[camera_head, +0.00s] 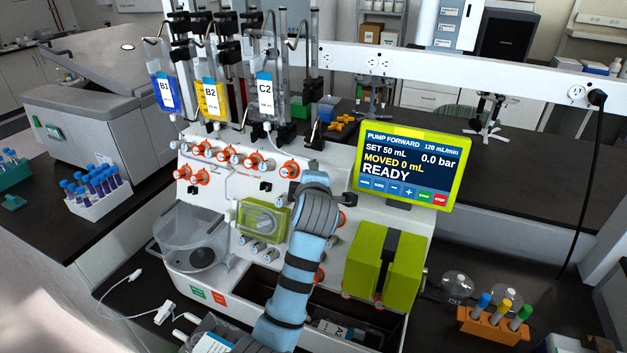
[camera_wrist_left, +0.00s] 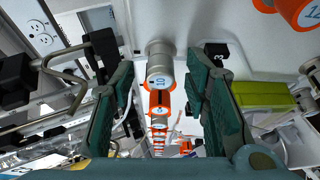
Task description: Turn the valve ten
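Valve ten (camera_wrist_left: 159,68) is a round grey knob with a blue-and-white "10" label. It shows in the upper middle of the left wrist view. My left gripper (camera_wrist_left: 158,78) is open, its two dark green fingers on either side of the knob with a gap visible at each side. In the head view my blue arm reaches to the upper middle of the white cell processor panel (camera_head: 338,232). Its grey wrist covers part of the panel, and I cannot make out valve ten there. My right gripper is not in view.
Orange-ringed valves (camera_head: 289,170) crowd the panel, and another valve marked 12 (camera_wrist_left: 303,8) is at the upper right of the wrist view. The pump screen (camera_head: 405,166) reads READY. Fluid bags (camera_head: 212,100) hang above. An orange tube rack (camera_head: 493,325) stands at the lower right.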

